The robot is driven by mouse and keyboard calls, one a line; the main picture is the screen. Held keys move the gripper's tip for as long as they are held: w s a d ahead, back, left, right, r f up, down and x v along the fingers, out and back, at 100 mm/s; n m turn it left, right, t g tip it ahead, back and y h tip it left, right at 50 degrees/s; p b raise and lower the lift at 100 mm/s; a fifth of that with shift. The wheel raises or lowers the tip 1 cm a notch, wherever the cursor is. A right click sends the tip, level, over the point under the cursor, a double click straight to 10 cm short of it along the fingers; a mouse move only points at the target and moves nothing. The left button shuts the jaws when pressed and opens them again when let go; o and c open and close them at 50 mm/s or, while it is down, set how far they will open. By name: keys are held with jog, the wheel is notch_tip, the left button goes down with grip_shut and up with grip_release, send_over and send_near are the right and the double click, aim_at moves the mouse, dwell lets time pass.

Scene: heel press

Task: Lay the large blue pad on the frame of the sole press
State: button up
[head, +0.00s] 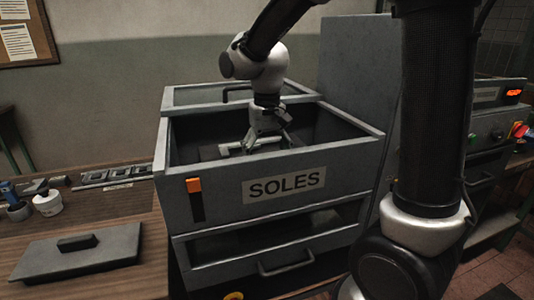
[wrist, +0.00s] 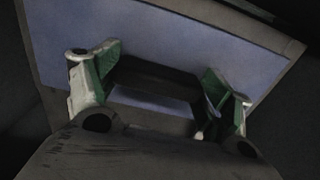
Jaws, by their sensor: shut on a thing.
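The sole press is a grey metal box (head: 285,190) with an open top and a "SOLES" label on its front. My gripper (head: 265,138) reaches down inside its walls in the head view. In the wrist view my gripper (wrist: 160,75) has its green-lined fingers on either side of a dark block-like handle, shut on it. The handle stands on the large blue pad (wrist: 200,45), which lies beneath the fingers with a grey-brown band along its edge. In the head view the box walls hide most of the pad, and I cannot tell whether it rests on the frame.
A dark grey plate with a block handle (head: 80,252) lies on the wooden bench at left. A white cup (head: 48,203) and small metal parts (head: 110,176) stand behind it. A control panel with coloured buttons (head: 505,130) is at right. An open lower drawer (head: 285,250) shows below the label.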

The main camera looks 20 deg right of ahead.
jog(key=o, duration=2)
jog(key=shift+o, duration=0.2)
jog(key=shift+f, duration=0.1)
notch_tip(320, 180, up, 12)
jog(key=shift+d, duration=0.1)
jog(key=s+d+f+t, duration=0.1)
jog(key=s+d+t, duration=0.1)
jog(key=s+d, duration=0.5)
jog(key=s+d+f+t, duration=0.2)
jog(key=s+d, duration=0.5)
jog(key=s, duration=0.5)
jog(key=shift+d+f, duration=0.25)
jog(key=shift+d, duration=0.1)
